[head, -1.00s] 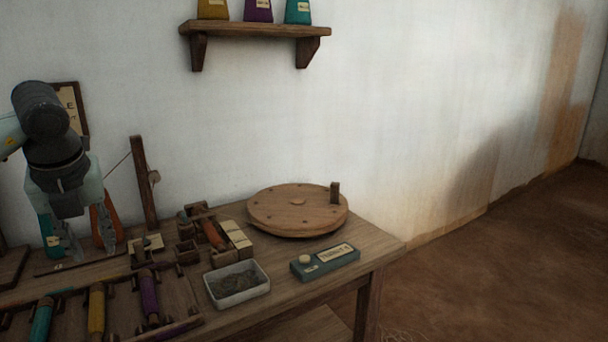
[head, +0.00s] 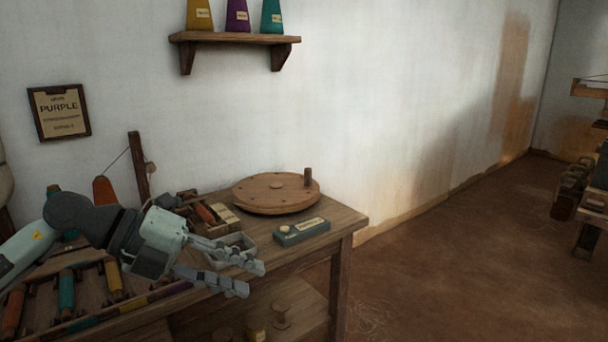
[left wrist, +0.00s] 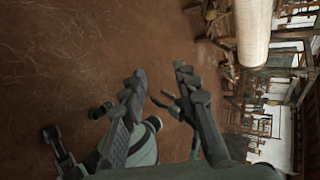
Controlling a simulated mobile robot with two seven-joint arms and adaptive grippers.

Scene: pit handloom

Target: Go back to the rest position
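My left gripper (head: 254,279) is in front of the workbench's front edge in the head view, with its fingers pointing right. Its two fingers are apart and nothing is between them. The left wrist view also shows the left gripper (left wrist: 160,72) open and empty, over brown floor. My left arm crosses the left part of the bench and hides some of the things on it. I cannot make out my right gripper in either view.
The workbench (head: 338,224) carries a round wooden disc (head: 258,198), a teal box (head: 301,232), a partly hidden white tray (head: 243,242) and several coloured bobbins. Floor (head: 440,260) to the right is clear.

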